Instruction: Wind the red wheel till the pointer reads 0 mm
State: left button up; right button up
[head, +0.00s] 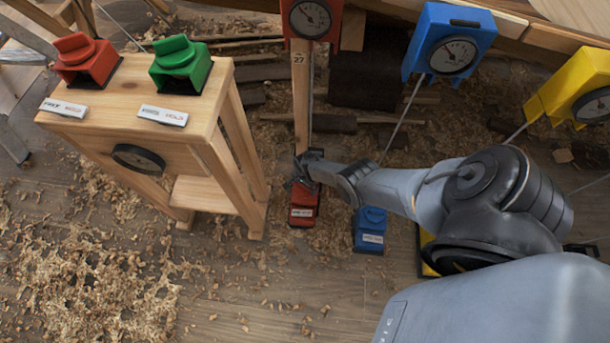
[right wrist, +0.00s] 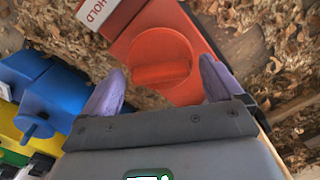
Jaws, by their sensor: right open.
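The red wheel (right wrist: 160,62) is a round knob with a raised grip bar on a red floor unit (head: 303,213), in the right wrist view. My right gripper (head: 303,180) is over the back of this unit in the head view and hides the wheel there. Its two purple fingertips (right wrist: 161,82) are open, one on each side of the wheel; I cannot tell if they touch it. The red gauge (head: 311,18) with its dial and pointer stands at the top of a wooden post marked 27; its reading is too small to tell. My left gripper is not in view.
A blue floor unit (head: 369,231) stands right of the red one, with a yellow one partly behind my arm. Blue (head: 450,40) and yellow (head: 577,88) gauges stand behind. A wooden stand (head: 160,125) with red and green switches is at left. Shavings cover the floor.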

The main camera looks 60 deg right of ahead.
notch_tip(320, 180, up, 9)
jog(key=p, duration=0.8)
jog(key=shift+f, duration=0.15)
jog(key=shift+r+p, duration=1.05)
jog(key=shift+p, duration=0.1)
